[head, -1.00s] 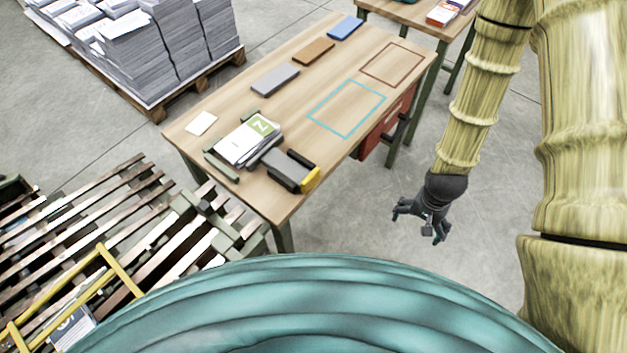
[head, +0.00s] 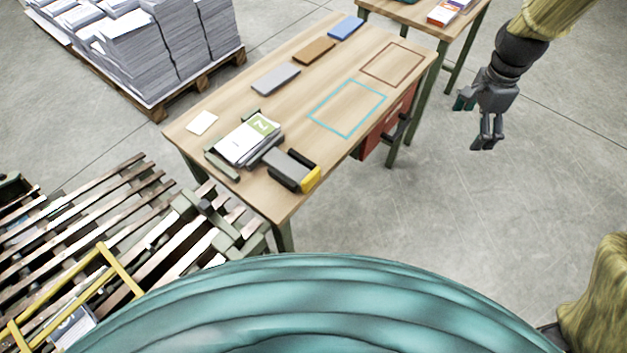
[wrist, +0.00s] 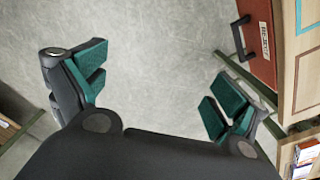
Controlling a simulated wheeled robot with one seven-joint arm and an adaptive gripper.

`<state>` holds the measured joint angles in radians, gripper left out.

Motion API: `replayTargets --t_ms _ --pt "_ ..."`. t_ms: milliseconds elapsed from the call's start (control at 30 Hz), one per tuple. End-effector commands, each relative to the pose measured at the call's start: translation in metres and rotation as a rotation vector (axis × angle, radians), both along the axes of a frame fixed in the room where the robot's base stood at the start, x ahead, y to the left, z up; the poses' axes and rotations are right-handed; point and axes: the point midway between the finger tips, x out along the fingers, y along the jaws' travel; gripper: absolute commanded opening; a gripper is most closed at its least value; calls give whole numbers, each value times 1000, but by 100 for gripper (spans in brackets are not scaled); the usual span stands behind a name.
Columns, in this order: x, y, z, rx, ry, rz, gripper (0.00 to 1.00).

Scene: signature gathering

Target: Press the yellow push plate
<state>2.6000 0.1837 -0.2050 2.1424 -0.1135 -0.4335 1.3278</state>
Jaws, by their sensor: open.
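The yellow push plate (head: 310,180) is on the near end of a grey and black device (head: 287,168) at the table's near corner. My gripper (head: 474,124) hangs in the air to the right of the table, well apart from the plate. In the wrist view my gripper (wrist: 155,95) has its green-padded fingers spread wide with only floor between them. The push plate does not show in the wrist view.
The wooden table (head: 225,110) carries a stack of printed sheets (head: 248,139), a grey block (head: 275,78), a brown block (head: 314,51) and a blue block (head: 346,27). A red drawer unit (head: 385,125) with a black handle hangs under its right side. Open floor lies right of the table.

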Motion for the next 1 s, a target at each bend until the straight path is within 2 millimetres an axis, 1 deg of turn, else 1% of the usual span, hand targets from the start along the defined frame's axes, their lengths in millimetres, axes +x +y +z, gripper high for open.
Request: replayTargets --t_ms 300,333,433,533,567,600,667,800,867,1000 --pt "0 0 0 0 0 1 97" --pt "0 0 0 0 0 1 95" --pt "-1 1 -4 0 1 9 77" --pt "-5 5 -17 -2 4 46 59" --pt "-7 7 -24 -2 5 66 53" --pt "-9 11 -35 -5 7 97 46" --pt "-15 16 -54 -7 7 154 35" --pt "-34 33 -106 -11 9 321 10" --pt "-45 40 -128 -12 9 393 0" --pt "-73 57 -175 -13 10 562 0"
